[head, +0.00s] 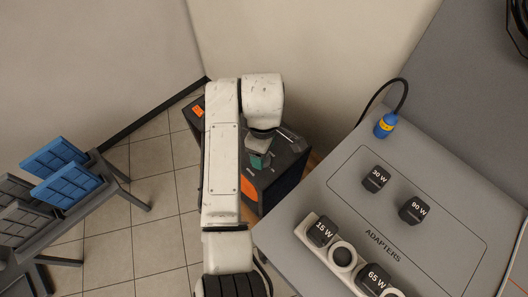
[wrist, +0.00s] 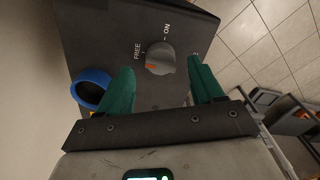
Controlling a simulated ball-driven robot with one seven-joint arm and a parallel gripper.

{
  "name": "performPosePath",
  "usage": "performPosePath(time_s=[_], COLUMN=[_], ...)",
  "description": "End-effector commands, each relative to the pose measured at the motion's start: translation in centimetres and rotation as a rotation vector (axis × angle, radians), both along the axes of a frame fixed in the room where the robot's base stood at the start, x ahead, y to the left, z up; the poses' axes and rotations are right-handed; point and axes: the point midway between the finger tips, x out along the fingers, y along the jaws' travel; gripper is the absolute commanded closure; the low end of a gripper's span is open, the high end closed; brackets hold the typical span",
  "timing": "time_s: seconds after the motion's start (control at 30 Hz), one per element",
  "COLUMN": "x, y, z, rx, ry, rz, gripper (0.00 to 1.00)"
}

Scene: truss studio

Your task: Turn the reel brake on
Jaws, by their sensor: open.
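The reel brake knob (wrist: 160,58) is a round grey dial on a dark panel (wrist: 97,35) in the wrist view. The words FREE and ON are printed by it. A small orange mark shows at the knob's lower left, closer to FREE than to ON. My gripper (wrist: 160,66) is open, its two green fingers on either side of the knob with gaps showing; whether either touches it cannot be told. In the head view my gripper (head: 258,160) is over the dark box with orange panels (head: 285,160), and my arm hides the knob.
A blue ring (wrist: 92,88) is on the panel near the left finger. In the head view a grey table (head: 420,250) with adapters and a blue-yellow plug (head: 385,125) stands right of the box. Blue and grey panels (head: 65,185) stand left. Tiled floor between is clear.

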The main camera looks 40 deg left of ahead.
Motion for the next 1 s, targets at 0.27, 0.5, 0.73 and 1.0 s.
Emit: performPosePath(time_s=[0.27,0.5,0.73,1.0], x=[0.0,0.0,0.0,0.0], y=[0.0,0.0,0.0,0.0], z=[-2.7,-3.0,-2.9,-2.9], rx=[-0.001,-0.001,0.0,0.0], ry=[0.0,0.0,0.0,0.0], rz=[0.0,-0.001,-0.001,0.0], gripper=[0.34,0.34,0.48,0.74])
